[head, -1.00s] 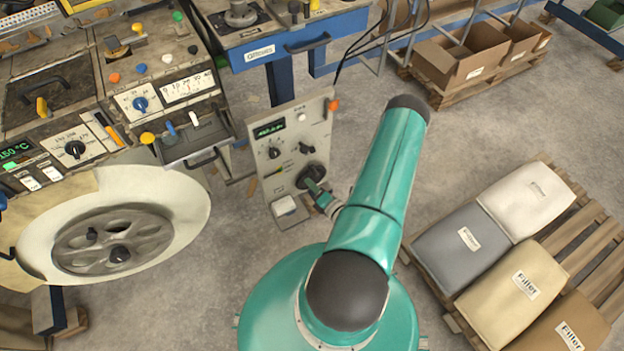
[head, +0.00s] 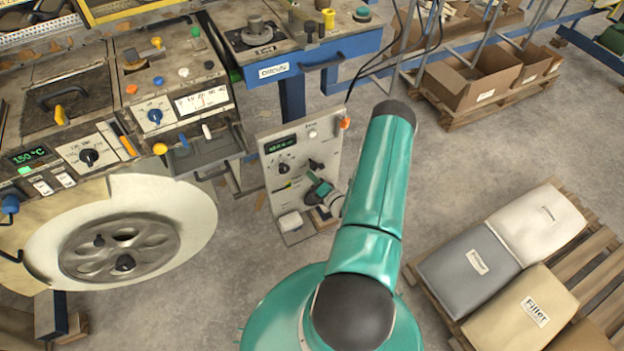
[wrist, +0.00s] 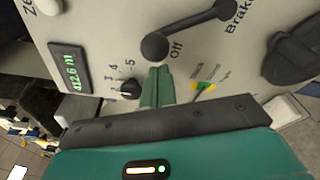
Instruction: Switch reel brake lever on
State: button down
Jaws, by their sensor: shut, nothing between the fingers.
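The reel brake lever is a black bar with a round knob (wrist: 155,46) beside the word "Off" and its other end (wrist: 225,9) near the word "Brake". It sits on the pale control panel (wrist: 100,30), which stands upright in the head view (head: 270,185). In the head view the lever (head: 316,164) is small and dark, just above my gripper (head: 318,184). In the wrist view my gripper (wrist: 157,75) has its green fingers shut and empty. The fingertips lie just below the lever's knob; I cannot tell whether they touch it.
A small dial (wrist: 131,88), a green display (wrist: 68,67) and a large dark knob (wrist: 290,50) surround the lever. The laminating machine with its white reel (head: 190,225) stands left. A pallet with filler bags (head: 470,265) lies right.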

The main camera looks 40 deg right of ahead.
aim_at(316, 167)
jog(key=shift+d, duration=0.1)
jog(key=shift+d+r+m, duration=0.1)
jog(key=shift+r+m, duration=0.1)
jog(key=shift+m, duration=0.1)
jog(key=shift+s+d+r, duration=0.1)
jog(key=shift+d+r, duration=0.05)
jog(key=shift+s+d+r+m+t, duration=0.15)
jog(key=shift+d+r+m, duration=0.2)
jog(key=shift+d+m, duration=0.25)
jog(key=shift+s+d+r+m+t, duration=0.15)
jog(key=shift+d+r+m, duration=0.2)
jog(key=shift+m, duration=0.45)
jog(key=s+d+m+t+h, duration=0.1)
jog(key=s+d+m, duration=0.1)
jog(key=d+m, duration=0.6)
jog(key=shift+s+r+m, duration=0.2)
jog(key=shift+m, duration=0.7)
jog(key=shift+d, duration=0.1)
